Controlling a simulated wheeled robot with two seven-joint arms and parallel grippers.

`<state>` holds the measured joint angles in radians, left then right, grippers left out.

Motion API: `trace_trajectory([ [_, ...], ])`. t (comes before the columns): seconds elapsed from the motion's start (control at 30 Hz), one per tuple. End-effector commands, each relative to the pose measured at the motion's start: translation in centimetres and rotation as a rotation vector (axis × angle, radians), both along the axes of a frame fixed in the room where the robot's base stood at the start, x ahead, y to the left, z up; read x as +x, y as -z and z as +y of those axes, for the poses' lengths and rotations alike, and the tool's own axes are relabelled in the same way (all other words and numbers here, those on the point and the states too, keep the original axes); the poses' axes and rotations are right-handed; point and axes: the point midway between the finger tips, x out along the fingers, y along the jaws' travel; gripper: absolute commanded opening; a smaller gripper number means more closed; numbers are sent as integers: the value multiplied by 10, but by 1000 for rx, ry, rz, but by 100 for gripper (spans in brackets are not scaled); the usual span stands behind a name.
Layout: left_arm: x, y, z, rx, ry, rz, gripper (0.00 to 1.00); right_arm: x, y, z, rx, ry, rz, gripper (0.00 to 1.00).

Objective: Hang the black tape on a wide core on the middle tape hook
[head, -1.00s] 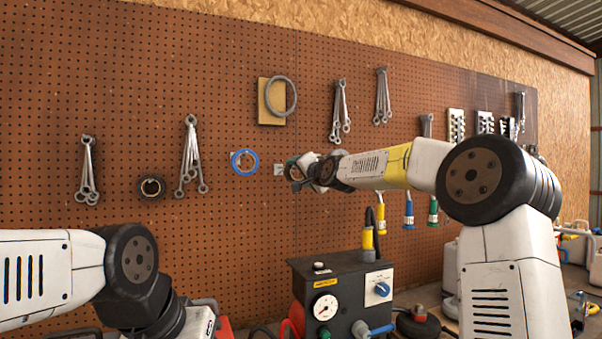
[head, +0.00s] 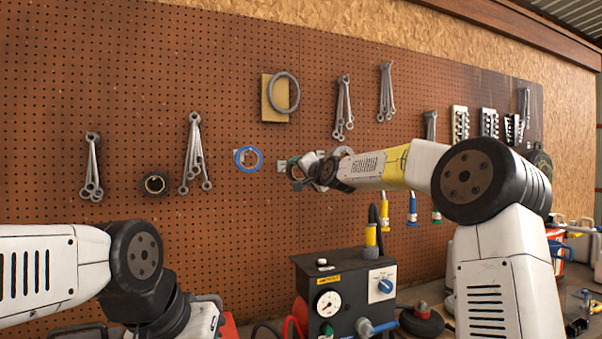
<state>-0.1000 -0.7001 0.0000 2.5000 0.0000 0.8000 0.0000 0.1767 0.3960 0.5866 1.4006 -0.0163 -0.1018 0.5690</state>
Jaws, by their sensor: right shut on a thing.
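My right gripper (head: 301,171) is in front of the pegboard, shut on a dark ring (head: 293,169), which looks like the black tape on a wide core. The ring is small here and partly covered by the gripper. A small pale metal plate (head: 281,166), which looks like the middle tape hook's backing, shows just left of the ring. The hook's peg is hidden or too small to see, and I cannot tell whether the ring touches it. My left gripper is out of view; only my left arm shows at lower left.
A blue ring (head: 248,159) hangs left of the plate. A pale ring (head: 343,152) shows partly behind my right arm. Wrenches (head: 194,155) hang nearby. A black gauge box (head: 345,290) stands below.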

Motion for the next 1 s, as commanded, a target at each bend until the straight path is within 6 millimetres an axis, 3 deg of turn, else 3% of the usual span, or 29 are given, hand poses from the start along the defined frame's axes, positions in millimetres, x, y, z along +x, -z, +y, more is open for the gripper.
trace_trajectory([
  [0.03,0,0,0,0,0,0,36,0,0,0,0,0,0,22],
  [0.07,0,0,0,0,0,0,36,0,0,0,0,0,0,65],
  [0.2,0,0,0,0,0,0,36,0,0,0,0,0,0,88],
  [0.6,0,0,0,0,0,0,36,-4,0,-4,0,3,0,88],
  [1.0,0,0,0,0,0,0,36,-52,1,-24,-2,4,1,88],
])
